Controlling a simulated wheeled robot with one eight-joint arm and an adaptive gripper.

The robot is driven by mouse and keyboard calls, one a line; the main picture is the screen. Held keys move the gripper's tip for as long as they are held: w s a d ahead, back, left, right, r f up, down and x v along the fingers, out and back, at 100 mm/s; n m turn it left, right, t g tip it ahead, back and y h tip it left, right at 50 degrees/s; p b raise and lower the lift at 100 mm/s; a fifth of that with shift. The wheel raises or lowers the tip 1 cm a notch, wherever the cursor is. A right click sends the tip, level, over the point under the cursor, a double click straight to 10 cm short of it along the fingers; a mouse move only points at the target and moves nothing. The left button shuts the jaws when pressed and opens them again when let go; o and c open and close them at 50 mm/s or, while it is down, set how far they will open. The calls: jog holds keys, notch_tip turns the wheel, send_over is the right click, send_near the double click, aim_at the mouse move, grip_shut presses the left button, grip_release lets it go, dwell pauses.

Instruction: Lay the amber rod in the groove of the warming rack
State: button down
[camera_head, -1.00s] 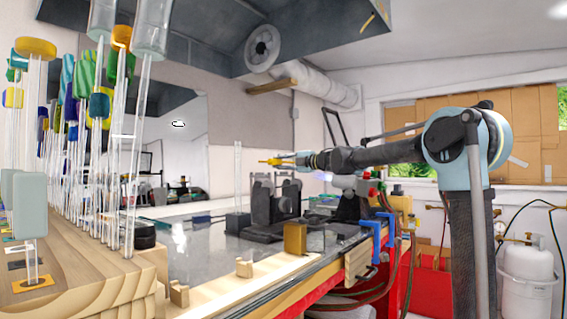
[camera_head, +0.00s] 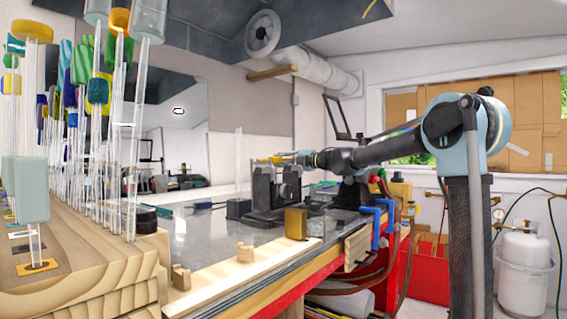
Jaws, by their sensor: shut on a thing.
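My gripper (camera_head: 287,159) is at the end of the arm reaching in from the right, small and far off. It is shut on a thin yellow-amber piece, which looks like the amber rod (camera_head: 270,160), pointing left and roughly level. The rod is just at the top of a black two-post stand (camera_head: 262,194) on the bench; I cannot tell whether they touch. I cannot make out a groove or tell for sure which thing is the warming rack. A pale wooden strip with notched wooden blocks (camera_head: 245,253) lies along the front edge.
A wooden block (camera_head: 85,262) at left holds many upright glass rods with coloured tops. Blue clamps (camera_head: 377,223) grip the bench edge. A clear upright tube (camera_head: 238,165) stands left of the black stand. The grey bench top (camera_head: 190,232) has free room.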

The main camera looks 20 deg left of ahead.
jog(key=c, duration=1.3)
grip_release()
jog(key=v, duration=1.2)
